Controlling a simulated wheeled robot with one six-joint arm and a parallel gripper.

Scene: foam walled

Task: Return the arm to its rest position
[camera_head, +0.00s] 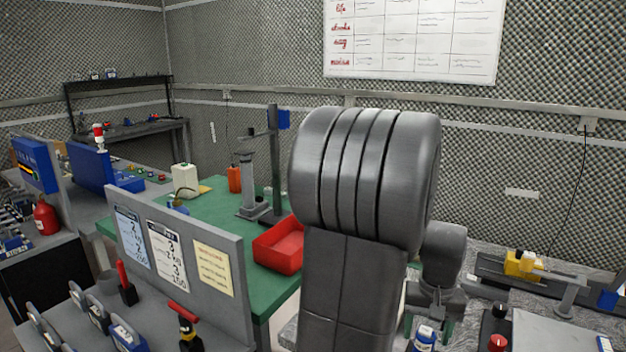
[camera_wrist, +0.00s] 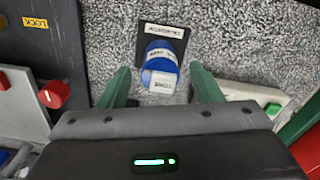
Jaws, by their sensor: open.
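My gripper (camera_wrist: 160,68) has two green fingers spread apart, open and empty, in the wrist view. A blue and white object with a label (camera_wrist: 161,54) is between and beyond the fingers, with visible gaps on both sides. It is by a dark labelled plate (camera_wrist: 172,33) on a grey speckled surface. In the head view my arm rises large in the middle and bends down at the right. The blue and white object (camera_head: 424,337) shows below the wrist there, at the bottom edge. My arm hides much of the bench behind it.
A red bin (camera_head: 277,248) sits on the green bench (camera_head: 217,219) left of my arm. A grey panel with posted sheets (camera_head: 186,265) stands in front. A yellow device (camera_head: 524,264) is at right. A red knob (camera_wrist: 55,95) is left of the fingers.

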